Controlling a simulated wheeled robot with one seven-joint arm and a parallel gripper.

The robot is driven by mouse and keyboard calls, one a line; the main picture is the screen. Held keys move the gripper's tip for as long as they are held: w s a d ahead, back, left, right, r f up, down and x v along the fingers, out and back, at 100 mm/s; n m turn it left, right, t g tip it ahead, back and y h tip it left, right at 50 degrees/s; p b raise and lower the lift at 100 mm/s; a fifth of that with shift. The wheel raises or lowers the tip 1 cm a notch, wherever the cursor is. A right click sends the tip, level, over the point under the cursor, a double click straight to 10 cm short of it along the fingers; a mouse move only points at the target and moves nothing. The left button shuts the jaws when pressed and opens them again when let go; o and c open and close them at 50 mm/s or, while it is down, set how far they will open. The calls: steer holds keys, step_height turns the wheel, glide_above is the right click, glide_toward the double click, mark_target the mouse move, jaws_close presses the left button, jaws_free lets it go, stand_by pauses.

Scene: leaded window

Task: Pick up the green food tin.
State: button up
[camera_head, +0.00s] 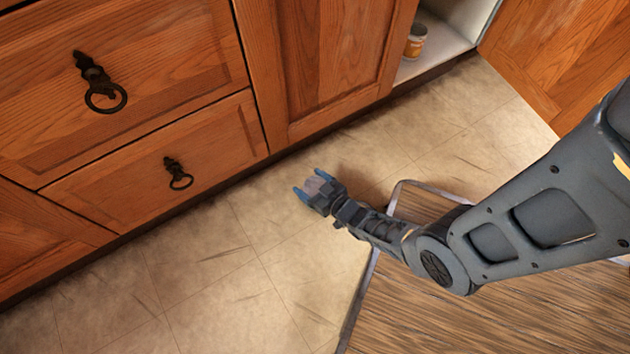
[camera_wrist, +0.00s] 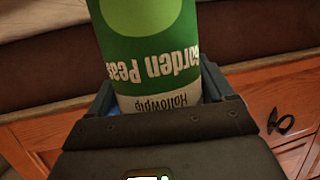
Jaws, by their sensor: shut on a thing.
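The green food tin (camera_wrist: 150,50) fills the upper middle of the wrist view. Its label reads "Garden Peas" and "Hollowpip", upside down in that picture. My gripper (camera_wrist: 160,95) is shut on it, with one dark finger at each side. In the head view my gripper (camera_head: 311,184) is over the tiled floor in front of the cabinets. A greyish end of the tin shows between its blue-tipped fingers there, and the green side is hidden. I cannot tell how far the tin is above the floor.
Wooden drawers (camera_head: 130,150) and a closed cabinet door (camera_head: 335,55) stand behind my gripper. An open cabinet holds a small orange tin (camera_head: 415,42); its open door (camera_head: 565,55) is at upper right. A brown striped rug (camera_head: 480,310) lies at lower right. The floor at lower left is clear.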

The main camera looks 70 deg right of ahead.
steer(key=c, duration=0.4)
steer(key=shift+c, duration=0.2)
steer(key=shift+r, duration=0.2)
